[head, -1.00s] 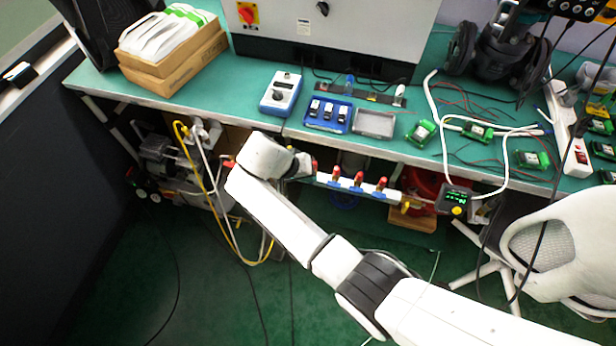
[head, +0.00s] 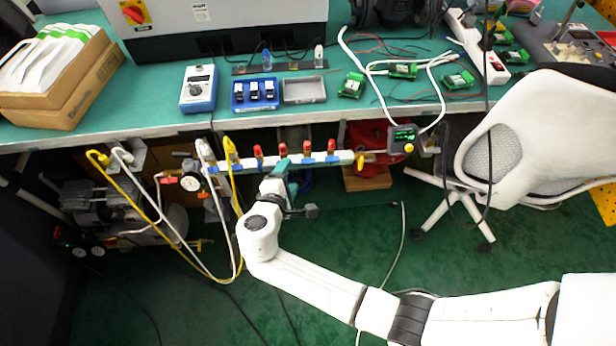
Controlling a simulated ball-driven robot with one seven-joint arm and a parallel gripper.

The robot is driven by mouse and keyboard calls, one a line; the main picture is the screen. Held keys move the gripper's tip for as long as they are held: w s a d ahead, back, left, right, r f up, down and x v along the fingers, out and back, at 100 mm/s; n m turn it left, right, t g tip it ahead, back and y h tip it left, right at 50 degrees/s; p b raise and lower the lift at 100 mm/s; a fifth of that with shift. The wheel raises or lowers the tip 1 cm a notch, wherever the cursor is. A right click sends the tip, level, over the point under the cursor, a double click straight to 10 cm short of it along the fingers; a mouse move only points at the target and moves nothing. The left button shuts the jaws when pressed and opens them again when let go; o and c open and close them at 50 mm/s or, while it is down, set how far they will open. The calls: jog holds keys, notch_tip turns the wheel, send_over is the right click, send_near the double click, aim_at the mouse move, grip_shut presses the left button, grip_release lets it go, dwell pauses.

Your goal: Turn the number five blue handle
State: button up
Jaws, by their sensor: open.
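A white manifold pipe (head: 320,164) runs along the front of the bench, just below the top. It carries a row of blue handles, several with red fittings above. One blue handle (head: 332,159) is near the right end, and another blue handle (head: 308,162) is just left of it. No numbers are readable, so I cannot tell which handle is number five. My gripper (head: 281,171) is open at the middle of the pipe, left of these two handles. It partly hides the pipe and a handle there. Its fingertips are small, and I cannot tell whether they touch anything.
The green bench top (head: 150,118) overhangs the pipe. Yellow and white hoses (head: 168,225) hang at the left, near a gauge (head: 190,183). A small digital meter (head: 403,138) is by the pipe's right end. A white chair (head: 535,130) stands at the right. Green floor is open below.

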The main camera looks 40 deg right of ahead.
aim_at(308, 164)
jog(key=s+f+n+t+b, duration=0.2)
jog(key=s+n+t+b, duration=0.6)
jog(key=n, duration=1)
jog(key=shift+g, duration=0.3)
jog(key=x, duration=0.6)
jog(key=d+p+x, duration=0.1)
jog(key=x, duration=0.2)
jog(key=shift+d+r, duration=0.15)
jog(key=shift+r, duration=0.1)
jog(key=shift+c, duration=0.5)
jog(key=c, duration=1)
jog(key=shift+o, duration=0.2)
